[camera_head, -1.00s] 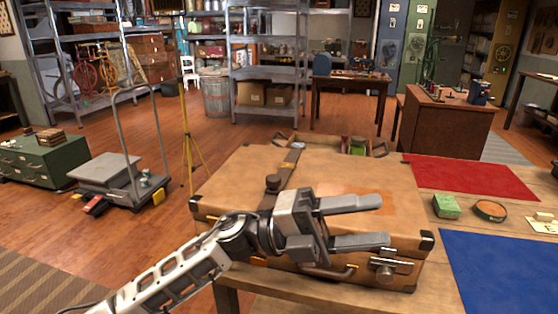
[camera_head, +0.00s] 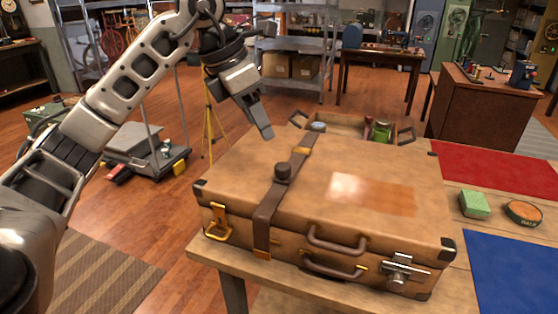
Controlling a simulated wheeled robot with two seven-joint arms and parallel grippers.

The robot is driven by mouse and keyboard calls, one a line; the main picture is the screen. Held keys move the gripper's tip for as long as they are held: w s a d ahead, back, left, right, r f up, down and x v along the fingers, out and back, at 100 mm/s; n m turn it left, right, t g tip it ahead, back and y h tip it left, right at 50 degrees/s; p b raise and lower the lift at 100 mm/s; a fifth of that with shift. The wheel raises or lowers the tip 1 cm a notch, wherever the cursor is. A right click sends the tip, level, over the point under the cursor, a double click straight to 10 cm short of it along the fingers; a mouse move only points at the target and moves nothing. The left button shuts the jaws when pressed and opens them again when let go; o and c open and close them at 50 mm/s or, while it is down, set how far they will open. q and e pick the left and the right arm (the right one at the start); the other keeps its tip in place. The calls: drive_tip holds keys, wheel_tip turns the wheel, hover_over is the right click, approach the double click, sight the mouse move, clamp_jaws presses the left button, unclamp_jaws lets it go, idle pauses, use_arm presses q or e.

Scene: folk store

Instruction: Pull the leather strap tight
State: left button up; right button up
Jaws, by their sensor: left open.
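A brown leather suitcase (camera_head: 235,175) lies closed on a wooden table. A dark leather strap (camera_head: 269,212) runs over its lid from back to front, left of the middle, and hangs down the front. A dark round knob (camera_head: 282,173) sits on the strap, and a brass piece (camera_head: 302,151) shows near its far end. My left gripper (camera_head: 264,132) is open and empty, pointing down near the suitcase's back left edge, apart from the strap. Its fingers overlap in this view. My right gripper is not in view.
A brass clasp (camera_head: 218,225) and a silver latch (camera_head: 399,272) are on the suitcase front. Behind it stands an open wooden box (camera_head: 348,123) with jars.

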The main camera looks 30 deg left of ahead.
sight(281, 166)
use_arm(q)
drive_tip(key=x, duration=1)
drive_tip(key=shift+w+d+f, duration=0.15)
drive_tip(key=shift+w+f, duration=0.05)
drive_tip(key=shift+f, duration=0.1)
